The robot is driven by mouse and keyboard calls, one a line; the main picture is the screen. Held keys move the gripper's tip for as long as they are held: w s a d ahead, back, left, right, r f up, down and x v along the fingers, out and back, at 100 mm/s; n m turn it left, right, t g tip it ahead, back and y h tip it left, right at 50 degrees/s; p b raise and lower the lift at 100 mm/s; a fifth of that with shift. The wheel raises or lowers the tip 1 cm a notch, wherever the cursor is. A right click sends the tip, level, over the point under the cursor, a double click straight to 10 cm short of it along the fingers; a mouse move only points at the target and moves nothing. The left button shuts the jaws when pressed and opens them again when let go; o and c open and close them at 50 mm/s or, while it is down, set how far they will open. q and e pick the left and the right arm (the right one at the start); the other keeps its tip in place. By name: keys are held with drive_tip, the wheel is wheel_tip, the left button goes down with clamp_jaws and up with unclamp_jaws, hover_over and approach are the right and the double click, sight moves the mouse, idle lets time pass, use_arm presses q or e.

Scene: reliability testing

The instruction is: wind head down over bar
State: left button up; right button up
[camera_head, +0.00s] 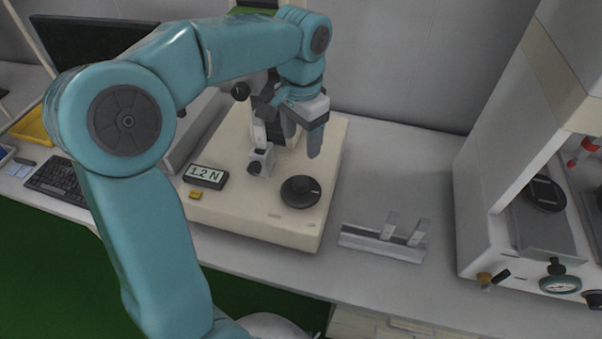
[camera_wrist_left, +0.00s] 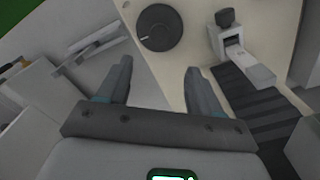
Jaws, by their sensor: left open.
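A cream bench tester (camera_head: 262,222) stands on the bench with a display reading 1.2 N (camera_head: 205,176). A round black knob (camera_head: 300,191) sits on its base and also shows in the left wrist view (camera_wrist_left: 160,28). A pale metal block with a small black knob (camera_head: 261,160) stands left of it; I cannot tell if this is the head. My left gripper (camera_head: 304,143) is open and empty above the base, fingers pointing down, apart from the round knob. In the left wrist view its fingers (camera_wrist_left: 160,84) are spread wide. My arm hides much of the tester's column. I cannot identify the bar for certain.
A metal fixture with two uprights (camera_head: 384,240) lies right of the tester. A white machine with a gauge (camera_head: 480,225) stands at far right. A monitor (camera_head: 88,42) and keyboard (camera_head: 58,182) are at left. The bench behind the fixture is clear.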

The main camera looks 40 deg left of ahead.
sight(301, 180)
use_arm(q)
wheel_tip(301, 180, down, 13)
idle(0.3)
drive_tip(key=c, duration=1.1)
